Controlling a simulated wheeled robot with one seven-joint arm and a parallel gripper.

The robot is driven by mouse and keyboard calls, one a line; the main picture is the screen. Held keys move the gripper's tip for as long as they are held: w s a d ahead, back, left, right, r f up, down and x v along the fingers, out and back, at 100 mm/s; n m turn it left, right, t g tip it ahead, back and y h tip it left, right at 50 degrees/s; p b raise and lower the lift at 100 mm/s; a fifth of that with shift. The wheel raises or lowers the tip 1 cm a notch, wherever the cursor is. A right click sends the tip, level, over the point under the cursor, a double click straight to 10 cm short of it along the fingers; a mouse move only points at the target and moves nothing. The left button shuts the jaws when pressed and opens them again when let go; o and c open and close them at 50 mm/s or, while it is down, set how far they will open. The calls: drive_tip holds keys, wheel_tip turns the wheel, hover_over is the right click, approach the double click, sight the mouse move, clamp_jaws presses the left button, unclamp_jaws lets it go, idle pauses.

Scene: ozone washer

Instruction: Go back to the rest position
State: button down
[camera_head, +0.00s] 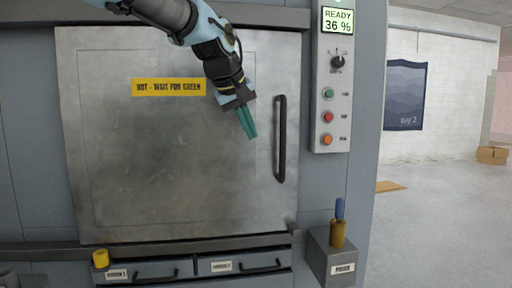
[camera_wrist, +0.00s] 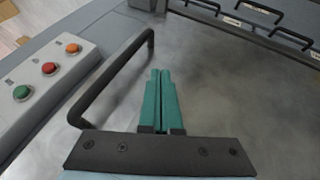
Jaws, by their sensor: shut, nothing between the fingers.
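My gripper (camera_head: 248,122), with green fingers, is in front of the upper right part of a grey metal door (camera_head: 170,160). Its fingers are shut together with nothing between them, and they point down and slightly right. In the wrist view my gripper (camera_wrist: 160,75) shows both fingers side by side. The black door handle (camera_head: 280,138) is just right of the fingers, apart from them in the head view. The handle also shows in the wrist view (camera_wrist: 108,78), left of the fingers. The door looks closed.
A control panel (camera_head: 331,130) has a dial, several coloured buttons and a display (camera_head: 339,21) reading "READY 36 %". A box (camera_head: 340,266) at lower right holds a blue-topped item (camera_head: 338,222).

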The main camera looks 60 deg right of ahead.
drive_tip(key=shift+a+r, duration=0.25)
drive_tip(key=shift+r, duration=0.1)
